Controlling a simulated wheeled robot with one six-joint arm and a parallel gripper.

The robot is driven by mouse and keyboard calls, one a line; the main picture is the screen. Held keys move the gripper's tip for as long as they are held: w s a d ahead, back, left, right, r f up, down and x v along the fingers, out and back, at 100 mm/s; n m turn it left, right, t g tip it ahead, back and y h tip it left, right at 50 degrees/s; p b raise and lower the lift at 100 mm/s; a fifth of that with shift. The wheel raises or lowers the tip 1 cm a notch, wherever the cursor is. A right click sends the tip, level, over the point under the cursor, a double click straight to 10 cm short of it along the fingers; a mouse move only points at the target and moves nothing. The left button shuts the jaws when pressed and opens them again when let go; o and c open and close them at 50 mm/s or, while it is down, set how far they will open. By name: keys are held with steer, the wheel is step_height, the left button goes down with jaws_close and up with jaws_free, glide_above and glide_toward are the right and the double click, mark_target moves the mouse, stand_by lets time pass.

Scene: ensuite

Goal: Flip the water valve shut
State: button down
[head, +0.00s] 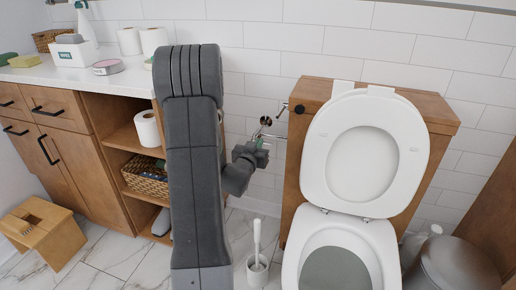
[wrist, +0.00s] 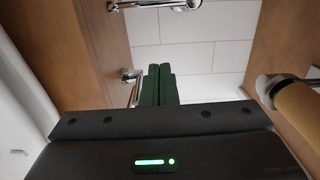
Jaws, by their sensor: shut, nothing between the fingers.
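A small chrome fitting with a round end, which looks like the water valve (head: 266,121), is on the white tiled wall between the cabinet and the toilet. My gripper (head: 262,145) is just below it in the head view, and the arm partly hides this area. In the wrist view the dark green fingers of my gripper (wrist: 158,84) are together with nothing between them. A chrome fitting (wrist: 130,76) shows just left of the fingertips, and a chrome bar with a round end (wrist: 180,5) crosses the top edge. I cannot tell which of these is the valve, nor whether the fingers touch it.
The toilet (head: 365,155) with its lid raised and its wooden tank box (head: 442,112) stand close on the right. A toilet brush (head: 257,262) is on the floor below. The wooden cabinet (head: 105,115) is left. In the wrist view, a roll holder (wrist: 272,90) juts in at right.

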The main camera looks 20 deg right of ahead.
steer(key=w+d+f+b, duration=0.2)
steer(key=w+d+f, duration=0.2)
steer(key=w, duration=0.2)
steer(key=shift+w+d+f+b, duration=0.15)
steer(key=shift+d+b, duration=0.25)
steer(key=shift+w+f, duration=0.1)
steer(key=shift+w, duration=0.05)
